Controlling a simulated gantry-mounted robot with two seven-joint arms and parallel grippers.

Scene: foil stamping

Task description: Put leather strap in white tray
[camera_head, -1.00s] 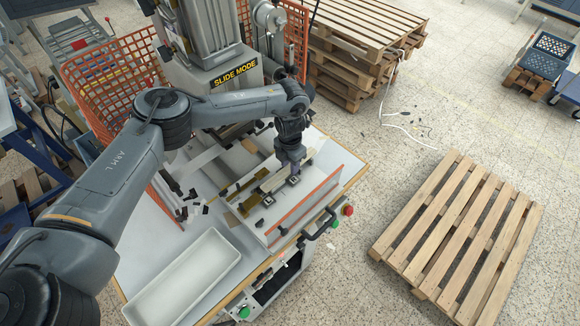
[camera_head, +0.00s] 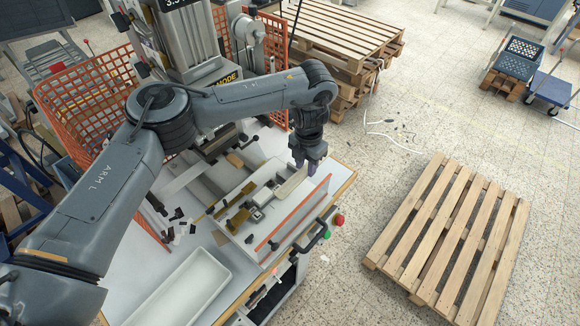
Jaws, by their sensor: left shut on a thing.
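My left gripper (camera_head: 306,168) points down over the far right end of the fixture on the press table, beside a pale strip (camera_head: 291,184). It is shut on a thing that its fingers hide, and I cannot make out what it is. The leather strap cannot be told with certainty: a brown strip (camera_head: 232,199) and a brown piece (camera_head: 239,218) lie at the fixture's left end. The white tray (camera_head: 166,312) stands at the table's near left and looks empty, its near end cut off by the picture edge. My right gripper is not in view.
Small metal clamps (camera_head: 257,215) stand on the fixture. An orange-edged panel (camera_head: 293,212) runs along its near side. The stamping press (camera_head: 196,45) and orange mesh guards (camera_head: 92,92) rise behind. A wooden pallet (camera_head: 447,238) lies on the floor at right.

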